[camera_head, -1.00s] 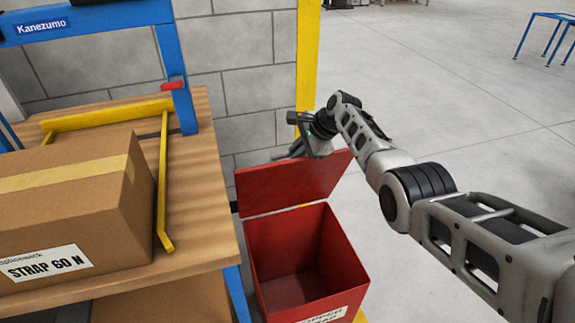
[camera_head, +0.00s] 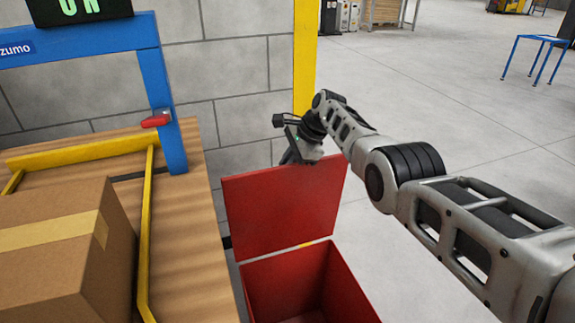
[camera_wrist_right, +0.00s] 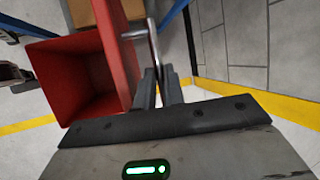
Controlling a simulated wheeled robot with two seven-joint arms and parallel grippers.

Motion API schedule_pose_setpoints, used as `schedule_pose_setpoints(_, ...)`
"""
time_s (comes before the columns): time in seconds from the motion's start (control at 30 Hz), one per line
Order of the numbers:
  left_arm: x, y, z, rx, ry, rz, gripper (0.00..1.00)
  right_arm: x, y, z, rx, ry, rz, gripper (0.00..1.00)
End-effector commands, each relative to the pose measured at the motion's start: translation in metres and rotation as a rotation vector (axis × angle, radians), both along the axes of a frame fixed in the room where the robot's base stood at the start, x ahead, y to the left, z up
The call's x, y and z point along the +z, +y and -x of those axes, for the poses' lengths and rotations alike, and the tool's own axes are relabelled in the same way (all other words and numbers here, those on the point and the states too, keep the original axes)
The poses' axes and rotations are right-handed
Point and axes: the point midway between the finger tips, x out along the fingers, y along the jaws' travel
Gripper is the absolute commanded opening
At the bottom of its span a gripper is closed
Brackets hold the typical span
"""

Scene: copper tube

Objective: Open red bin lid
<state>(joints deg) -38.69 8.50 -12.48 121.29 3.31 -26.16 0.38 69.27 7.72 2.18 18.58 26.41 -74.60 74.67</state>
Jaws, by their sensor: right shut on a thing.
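The red bin (camera_head: 310,285) stands on the floor beside the workbench, and the bottom of the head view cuts it off. Its red lid (camera_head: 275,208) is swung up and stands steeply at the back of the open mouth. My right gripper (camera_head: 290,155) is at the lid's upper edge, partly hidden there. In the right wrist view my gripper (camera_wrist_right: 158,85) is shut on the grey lid handle (camera_wrist_right: 140,32), with the red lid (camera_wrist_right: 118,50) seen nearly edge-on and the bin's empty inside left of it. My left gripper is not in view.
The wooden workbench (camera_head: 185,215) with a cardboard box (camera_head: 60,260), yellow rails (camera_head: 147,230) and a blue frame (camera_head: 158,90) is on the left. A block wall (camera_head: 235,65) and yellow post (camera_head: 304,60) stand behind. Open floor (camera_head: 470,130) lies to the right.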

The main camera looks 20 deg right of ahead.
Motion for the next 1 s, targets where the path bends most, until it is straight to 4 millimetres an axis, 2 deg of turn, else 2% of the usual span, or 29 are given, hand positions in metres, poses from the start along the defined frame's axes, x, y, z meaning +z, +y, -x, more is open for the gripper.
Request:
schedule_pose_setpoints(0.6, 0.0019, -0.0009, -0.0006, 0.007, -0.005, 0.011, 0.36, -0.0001, -0.0004, 0.0005, -0.001, 0.017, 0.001, 0.0)
schedule_pose_setpoints(0.63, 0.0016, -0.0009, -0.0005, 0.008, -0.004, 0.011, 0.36, -0.0002, -0.0005, 0.0005, -0.001, 0.017, 0.001, 0.13)
schedule_pose_setpoints(0.7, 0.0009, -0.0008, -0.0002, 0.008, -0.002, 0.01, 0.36, -0.0002, -0.0005, 0.0005, -0.001, 0.017, 0.001, 0.32)
schedule_pose_setpoints(1.0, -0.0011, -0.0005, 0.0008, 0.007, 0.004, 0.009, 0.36, 0.0003, -0.0006, 0.0005, -0.001, 0.017, 0.001, 0.32)
